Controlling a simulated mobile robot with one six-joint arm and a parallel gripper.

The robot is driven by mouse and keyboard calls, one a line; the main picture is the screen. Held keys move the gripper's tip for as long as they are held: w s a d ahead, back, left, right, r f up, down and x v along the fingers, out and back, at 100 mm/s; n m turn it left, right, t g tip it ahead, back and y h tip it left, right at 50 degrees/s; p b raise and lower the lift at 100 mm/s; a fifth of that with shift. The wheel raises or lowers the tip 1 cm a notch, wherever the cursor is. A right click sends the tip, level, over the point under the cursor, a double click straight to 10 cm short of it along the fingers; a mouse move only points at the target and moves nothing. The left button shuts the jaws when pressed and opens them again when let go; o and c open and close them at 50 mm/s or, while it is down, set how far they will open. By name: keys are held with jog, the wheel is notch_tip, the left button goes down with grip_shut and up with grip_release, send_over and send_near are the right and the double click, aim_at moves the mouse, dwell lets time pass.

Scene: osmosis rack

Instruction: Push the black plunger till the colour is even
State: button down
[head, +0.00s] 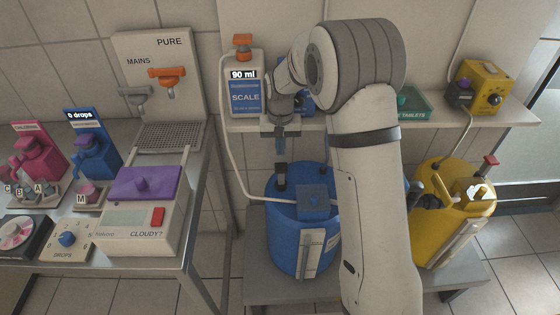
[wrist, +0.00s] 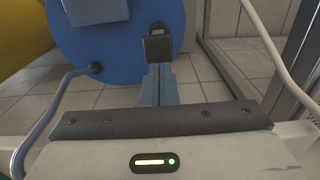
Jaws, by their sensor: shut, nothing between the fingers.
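My gripper (head: 281,163) is shut and empty, pointing down over the left part of the blue tank's (head: 288,240) top. Its blue fingers with dark tips also show in the wrist view (wrist: 157,50). A small black part, likely the black plunger (head: 281,185), sits on the tank top right under the fingertips. It shows just beyond them in the wrist view (wrist: 158,28), partly covered. I cannot tell whether the tips touch it. A pale upright strip (head: 310,257) is on the tank's front. Its colour evenness cannot be made out.
A blue box (head: 312,201) stands on the tank top beside my gripper. A yellow tank (head: 460,228) with a red-topped part (head: 490,160) stands at right. A hose (head: 235,170) runs down left of the tank. A bench with testers (head: 143,225) is at left.

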jog(key=shift+r, duration=2.05)
jog(key=s+d+r+t, duration=0.1)
jog(key=s+d+r, duration=0.35)
jog(key=s, duration=0.25)
jog(key=s+d+r, duration=0.3)
jog(key=s+r, duration=0.2)
jog(key=s, duration=0.2)
jog(key=s+d, duration=0.2)
jog(key=s, duration=0.6)
jog(key=s+d+t, duration=0.1)
jog(key=s+d, duration=0.1)
jog(key=s, duration=0.6)
jog(key=shift+d+f+t, duration=0.25)
jog(key=shift+f+t, duration=0.05)
jog(key=shift+f, duration=0.15)
